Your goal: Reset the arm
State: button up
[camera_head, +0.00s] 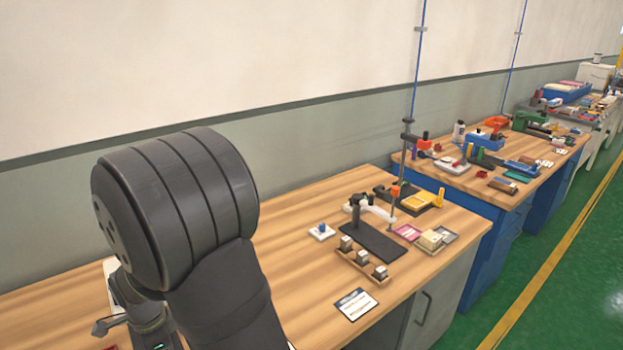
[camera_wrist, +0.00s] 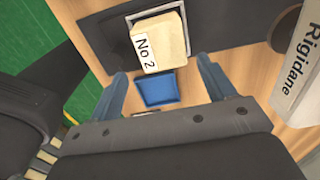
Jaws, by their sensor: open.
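My gripper (camera_wrist: 162,68) shows in the wrist view with its two blue-grey fingers spread apart. A cream block (camera_wrist: 160,45) labelled "No 2" lies just beyond the fingertips, over a dark-edged tray (camera_wrist: 135,20). A small blue item (camera_wrist: 158,88) shows in the gap between the fingers; the fingers look clear of it on both sides. In the head view my dark arm fills the lower left, and my gripper's fingers cannot be made out there.
A white box (camera_wrist: 298,75) marked "Rigidane" stands close on the right in the wrist view. The wooden workbench (camera_head: 290,275) holds a black stand (camera_head: 372,241), small blocks on a wooden strip (camera_head: 362,264) and a white card (camera_head: 356,305). More cluttered benches extend to the right.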

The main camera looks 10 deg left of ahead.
jog(key=w+d+r, duration=0.5)
jog(key=d+r, duration=0.1)
jog(key=d, duration=0.3)
jog(key=w+d+f, duration=0.2)
jog(key=d, duration=0.9)
jog(key=a+f, duration=0.2)
jog(key=a, duration=0.1)
jog(key=s+a+f, duration=0.1)
jog(key=a+f, duration=0.1)
jog(key=a, duration=0.1)
jog(key=a+f, duration=0.2)
jog(key=a, duration=0.1)
jog(key=shift+s+a+f, duration=0.1)
jog(key=shift+s+a, duration=0.15)
jog(key=shift+s, duration=0.1)
jog(key=shift+s+a+f, duration=0.1)
jog(key=shift+a+f, duration=0.45)
jog(key=shift+a, duration=0.05)
